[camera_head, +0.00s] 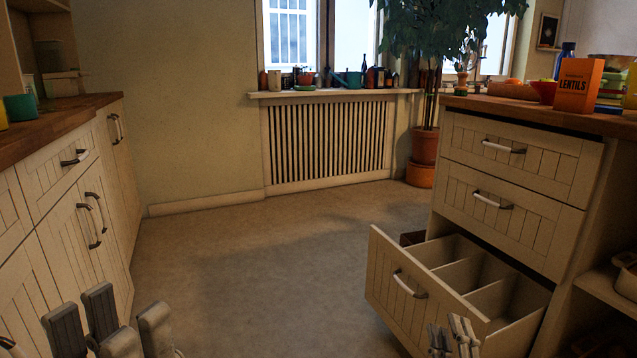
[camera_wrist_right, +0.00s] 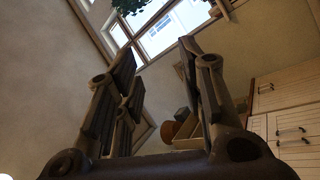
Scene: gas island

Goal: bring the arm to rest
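My left gripper (camera_head: 108,325) shows at the bottom left of the head view, its grey fingers spread apart with nothing between them. It is in front of the left cabinets. My right gripper (camera_head: 453,338) shows only as small fingertips at the bottom right of the head view, in front of the open drawer. In the right wrist view, the right gripper's dark fingers (camera_wrist_right: 160,95) stand wide apart and empty, pointing up toward the window. Most of both arms is out of view.
An open, divided, empty-looking drawer (camera_head: 399,284) juts out from the right island (camera_head: 515,155). Cabinets (camera_head: 78,190) with a wooden counter line the left. The floor (camera_head: 270,275) between is clear. A potted plant (camera_head: 425,147) and a radiator cover (camera_head: 325,143) stand at the back.

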